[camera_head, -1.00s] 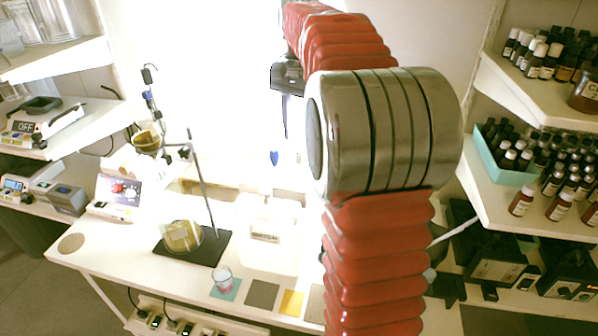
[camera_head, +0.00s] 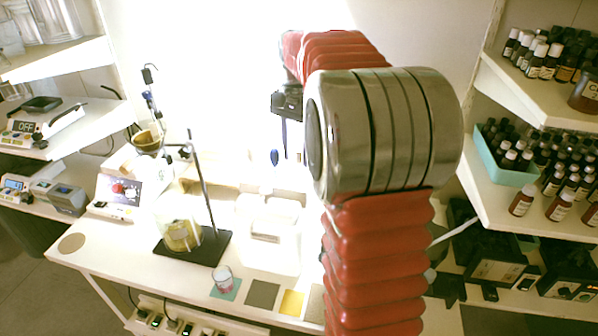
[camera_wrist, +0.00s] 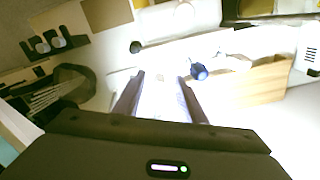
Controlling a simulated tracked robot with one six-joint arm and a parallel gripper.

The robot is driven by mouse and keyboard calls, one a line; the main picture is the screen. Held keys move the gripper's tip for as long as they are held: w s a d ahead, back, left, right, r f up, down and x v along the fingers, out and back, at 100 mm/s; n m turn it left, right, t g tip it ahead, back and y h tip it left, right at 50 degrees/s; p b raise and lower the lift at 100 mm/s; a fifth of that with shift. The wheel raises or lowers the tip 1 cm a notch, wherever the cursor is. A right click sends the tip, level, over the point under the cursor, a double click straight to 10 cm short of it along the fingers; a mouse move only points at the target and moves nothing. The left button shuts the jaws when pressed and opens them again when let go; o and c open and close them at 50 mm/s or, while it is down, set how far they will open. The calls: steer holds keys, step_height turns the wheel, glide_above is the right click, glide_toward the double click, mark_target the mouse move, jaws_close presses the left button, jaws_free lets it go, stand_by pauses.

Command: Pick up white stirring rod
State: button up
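My gripper (camera_wrist: 161,78) is open in the wrist view, with its two dark fingers apart and nothing clearly between them. In the head view my gripper hangs over the back of the white bench, partly lost in glare. A dark blue rounded piece (camera_wrist: 198,71) shows just beyond the right fingertip; a blue piece (camera_head: 274,157) also shows beside the gripper in the head view. I cannot make out a white stirring rod with certainty against the bright bench. A thin pale stick (camera_head: 455,232) shows right of my arm; I cannot tell what it is.
A wooden box (camera_wrist: 262,82) lies right of the fingers. Bottle shelves (camera_head: 515,87) stand at right. My arm hides the bench's right part.

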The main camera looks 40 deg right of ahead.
steer(key=shift+c, duration=0.2)
stand_by(0.3)
jaws_close()
